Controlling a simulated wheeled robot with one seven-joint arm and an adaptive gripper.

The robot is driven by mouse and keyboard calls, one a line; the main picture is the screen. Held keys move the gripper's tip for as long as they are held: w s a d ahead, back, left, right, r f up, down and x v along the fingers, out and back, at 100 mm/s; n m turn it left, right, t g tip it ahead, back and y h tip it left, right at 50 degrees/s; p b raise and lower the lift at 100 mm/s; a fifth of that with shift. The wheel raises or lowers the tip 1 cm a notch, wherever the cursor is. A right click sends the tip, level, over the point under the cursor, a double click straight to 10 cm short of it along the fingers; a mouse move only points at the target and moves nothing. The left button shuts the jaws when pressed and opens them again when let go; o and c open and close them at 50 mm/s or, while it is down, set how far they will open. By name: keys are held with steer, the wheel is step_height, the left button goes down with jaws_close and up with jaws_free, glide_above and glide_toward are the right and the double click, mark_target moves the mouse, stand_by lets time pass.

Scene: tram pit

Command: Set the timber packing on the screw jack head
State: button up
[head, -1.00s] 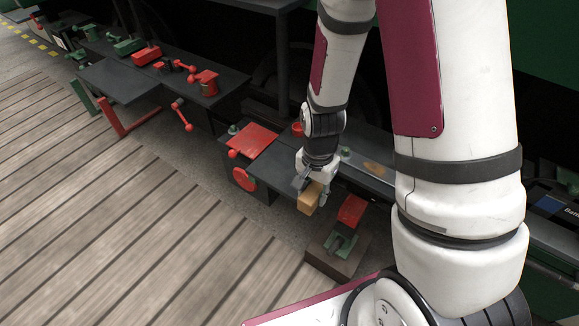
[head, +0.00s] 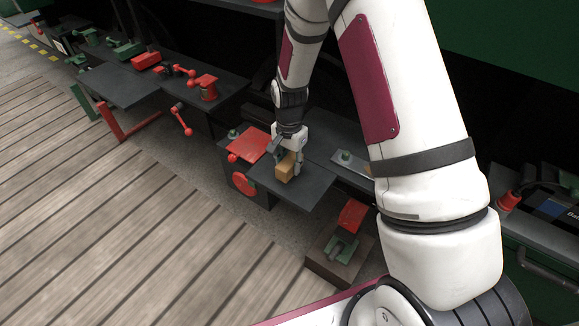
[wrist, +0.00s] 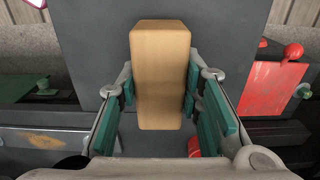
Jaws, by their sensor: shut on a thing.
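The timber packing, a tan wooden block (head: 285,168), is held in my gripper (head: 289,160) above a dark flat plate (head: 308,187). In the wrist view the block (wrist: 160,75) stands lengthwise between the green finger pads of my gripper (wrist: 160,95), which are closed on its sides. I cannot tell the gap between block and plate. A red part (wrist: 195,147) shows partly behind the block in the wrist view. A red upright jack-like part (head: 208,86) with a ball-ended handle stands on the bench farther left. I cannot tell which is the screw jack head.
A red plate (head: 250,144) lies just left of the gripper; it is at the right in the wrist view (wrist: 271,87). A red and green fixture (head: 345,240) stands in front, to the right. Plank flooring (head: 130,220) is clear at left.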

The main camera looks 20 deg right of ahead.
steer(key=shift+f, duration=0.85)
steer(key=shift+f, duration=0.2)
steer(key=o, duration=1.2)
